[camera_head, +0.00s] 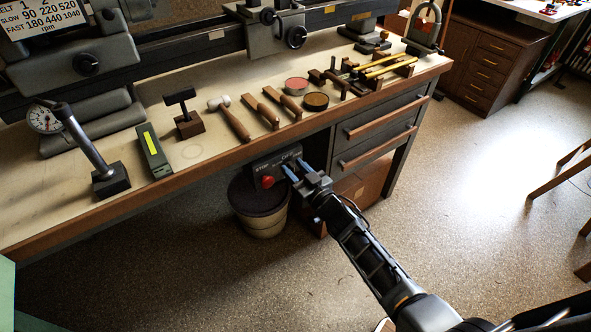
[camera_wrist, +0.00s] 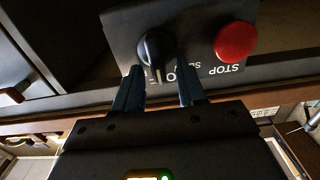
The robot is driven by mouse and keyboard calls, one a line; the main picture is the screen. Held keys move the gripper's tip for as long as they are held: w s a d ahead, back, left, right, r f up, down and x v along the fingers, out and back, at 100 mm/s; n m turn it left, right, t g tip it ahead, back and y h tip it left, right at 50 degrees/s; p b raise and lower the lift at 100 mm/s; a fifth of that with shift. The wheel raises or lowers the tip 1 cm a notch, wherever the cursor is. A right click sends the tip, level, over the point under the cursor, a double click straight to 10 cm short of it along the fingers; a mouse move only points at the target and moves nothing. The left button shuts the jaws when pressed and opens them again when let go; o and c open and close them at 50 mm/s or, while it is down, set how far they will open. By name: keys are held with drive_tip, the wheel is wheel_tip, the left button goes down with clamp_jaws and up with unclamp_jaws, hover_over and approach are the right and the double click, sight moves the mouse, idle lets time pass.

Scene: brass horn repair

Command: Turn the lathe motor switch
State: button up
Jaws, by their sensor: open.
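The motor switch is a black rotary knob (camera_wrist: 157,47) with a light pointer mark, on a dark grey control box (camera_wrist: 122,32). In the wrist view the knob's lower end appears between my two fingertips, with a finger on either side. I cannot tell whether either finger touches it. The box (camera_head: 259,168) also shows in the head view, under the bench's front edge, where my gripper hides part of it. My gripper (camera_head: 294,167) is open and points at the box. A red STOP button (camera_wrist: 235,42) is right of the knob, outside my fingers.
The bench top (camera_head: 215,150) above holds a dial gauge (camera_head: 45,118), a mallet (camera_head: 230,118) and other tools. A round bin (camera_head: 262,222) stands below the box. Drawers (camera_head: 378,130) with wooden handles are to its right.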

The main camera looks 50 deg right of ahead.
drive_tip(key=shift+c, duration=0.4)
clamp_jaws()
drive_tip(key=n+b, duration=0.1)
drive_tip(key=n, duration=0.2)
drive_tip(key=shift+a+f+b, duration=0.2)
drive_tip(key=shift+a+b, duration=0.05)
drive_tip(key=shift+b, duration=0.15)
drive_tip(key=n+b, duration=0.1)
drive_tip(key=n, duration=0.1)
drive_tip(key=n+b, duration=0.1)
drive_tip(key=n, duration=0.1)
drive_tip(key=shift+w+a+f+n, duration=0.1)
drive_tip(key=shift+w+a+n, duration=0.05)
drive_tip(key=shift+a+n, duration=0.2)
drive_tip(key=shift+o, duration=0.4)
unclamp_jaws()
